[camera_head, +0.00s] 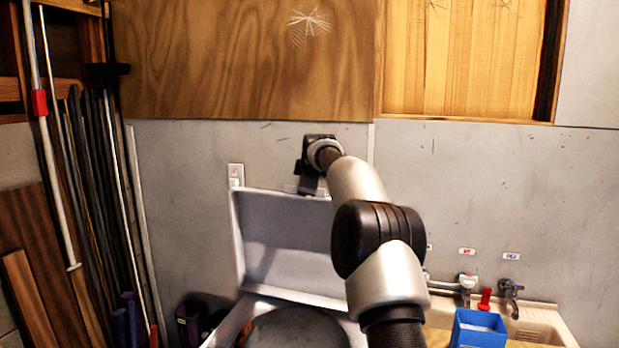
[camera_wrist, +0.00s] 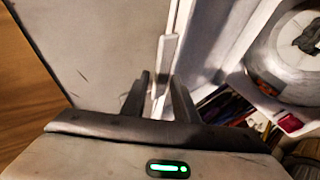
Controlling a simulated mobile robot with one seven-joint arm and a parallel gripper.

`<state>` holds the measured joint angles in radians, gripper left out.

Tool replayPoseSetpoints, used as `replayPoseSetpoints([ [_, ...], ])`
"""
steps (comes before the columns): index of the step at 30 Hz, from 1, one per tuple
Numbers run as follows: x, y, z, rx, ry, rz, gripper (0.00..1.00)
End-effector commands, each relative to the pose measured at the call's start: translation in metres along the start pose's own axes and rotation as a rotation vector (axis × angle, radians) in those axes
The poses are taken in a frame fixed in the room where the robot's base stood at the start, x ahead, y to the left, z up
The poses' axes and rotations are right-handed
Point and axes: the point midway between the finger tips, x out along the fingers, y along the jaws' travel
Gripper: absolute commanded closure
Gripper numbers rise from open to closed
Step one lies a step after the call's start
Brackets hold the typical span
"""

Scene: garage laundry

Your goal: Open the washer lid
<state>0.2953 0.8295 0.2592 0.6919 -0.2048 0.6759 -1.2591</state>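The white washer lid (camera_head: 285,245) stands raised and nearly upright against the grey wall, above the open washer (camera_head: 240,318) with its round drum (camera_head: 298,330). My gripper (camera_head: 309,186) is by the lid's top edge, close to the wall. In the wrist view, my two dark fingers (camera_wrist: 162,95) are apart, with a gap between them. The pale lid (camera_wrist: 212,45) is to the right of the fingers, and the drum (camera_wrist: 290,60) shows at the far right. I cannot tell whether a finger touches the lid.
A sink (camera_head: 540,326) with taps and a blue box (camera_head: 478,328) is at the right. Poles and boards (camera_head: 95,190) lean at the left. A switch plate (camera_head: 236,174) is on the wall beside the lid.

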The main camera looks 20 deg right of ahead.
Motion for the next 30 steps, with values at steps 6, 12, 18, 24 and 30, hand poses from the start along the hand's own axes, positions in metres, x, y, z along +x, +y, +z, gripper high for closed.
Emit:
replayPoseSetpoints([
  [6,-0.045,-0.002,0.001,-0.001,-0.001,0.006,0.73],
  [12,-0.095,-0.001,0.001,-0.001,0.0,0.004,0.73],
  [18,-0.136,-0.002,0.0,-0.001,0.0,0.002,0.73],
  [24,-0.158,-0.001,0.0,0.0,0.0,0.0,0.73],
  [30,-0.162,-0.002,0.0,0.0,0.0,-0.002,0.73],
])
